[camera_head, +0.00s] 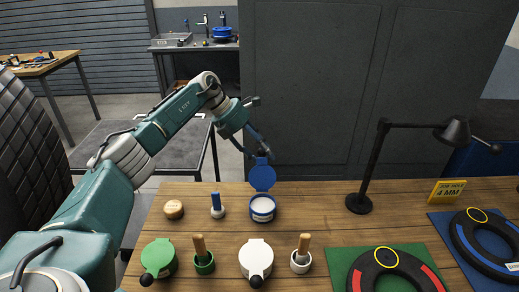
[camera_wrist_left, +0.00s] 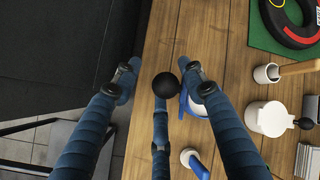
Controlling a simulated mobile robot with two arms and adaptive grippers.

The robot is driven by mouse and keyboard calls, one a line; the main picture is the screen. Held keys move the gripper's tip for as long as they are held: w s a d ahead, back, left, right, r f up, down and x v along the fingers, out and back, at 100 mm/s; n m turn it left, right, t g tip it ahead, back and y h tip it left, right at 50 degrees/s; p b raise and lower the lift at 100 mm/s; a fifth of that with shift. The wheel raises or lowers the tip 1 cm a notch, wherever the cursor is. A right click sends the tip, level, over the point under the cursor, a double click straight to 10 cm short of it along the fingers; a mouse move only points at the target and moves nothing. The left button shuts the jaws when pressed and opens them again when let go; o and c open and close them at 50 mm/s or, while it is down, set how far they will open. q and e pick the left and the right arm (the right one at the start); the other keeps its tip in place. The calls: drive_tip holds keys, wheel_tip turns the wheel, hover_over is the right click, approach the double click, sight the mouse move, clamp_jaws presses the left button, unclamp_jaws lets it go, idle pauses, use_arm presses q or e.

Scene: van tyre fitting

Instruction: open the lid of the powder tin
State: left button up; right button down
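The blue tin (camera_head: 262,212) stands on the bench with its blue lid (camera_head: 262,176) swung up, roughly upright at the far side. White contents show inside. My left gripper (camera_head: 261,150) is just above the raised lid. In the left wrist view its fingers (camera_wrist_left: 160,78) are spread wide, and a black ball knob (camera_wrist_left: 166,85) appears between them. No finger is clearly closed on the knob; touch cannot be told. The tin (camera_wrist_left: 197,106) is partly hidden behind a finger there. My right gripper is in neither view.
A blue-handled brush (camera_head: 216,202) and a wooden puck (camera_head: 173,209) stand left of the tin. A green tin (camera_head: 159,259) and a white tin (camera_head: 256,260), both shut, are nearer. A lamp (camera_head: 359,203) and tyres on mats are right. Dark cabinets stand behind.

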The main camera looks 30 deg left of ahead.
use_arm(q)
drive_tip(key=shift+w, duration=0.5)
drive_tip(key=v, duration=1.1)
drive_tip(key=shift+a+r, duration=0.25)
drive_tip(key=shift+r, duration=0.05)
drive_tip(key=shift+s+f, duration=0.1)
drive_tip(key=shift+s, duration=0.05)
